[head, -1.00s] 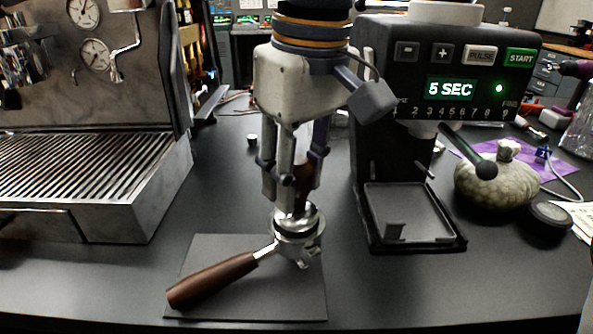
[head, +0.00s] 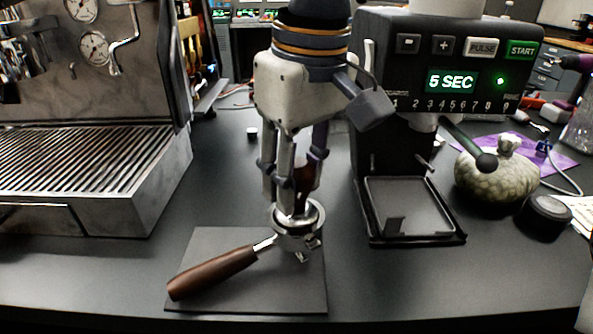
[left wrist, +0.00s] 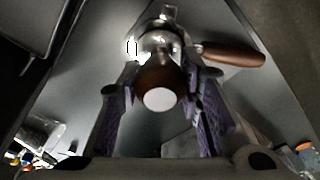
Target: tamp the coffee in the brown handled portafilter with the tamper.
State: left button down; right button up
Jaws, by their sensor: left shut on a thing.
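The brown-handled portafilter (head: 215,272) lies on a dark square mat (head: 210,243), its handle pointing to the front left. Its metal basket is at the right end of the handle, and it also shows in the left wrist view (left wrist: 235,53). My left gripper (head: 289,183) is above the basket, pointing down, shut on the brown handle of the tamper (head: 303,178). The tamper's round handle end faces the left wrist camera (left wrist: 160,90). Its metal base is down at the basket, within the rim. The coffee is hidden. My right gripper is not in view.
A espresso machine (head: 100,165) with a drip grate stands at the left. A black grinder (head: 450,62) reading "5 SEC" stands close to the right of my gripper. A mottled round jar (head: 495,178) and a black puck (head: 546,213) are farther right. The front counter is clear.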

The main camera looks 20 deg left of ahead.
pick_arm(q)
jog(key=shift+f, duration=0.8)
dwell(0.8)
jog(key=shift+r, duration=0.1)
jog(key=shift+r, duration=4.1)
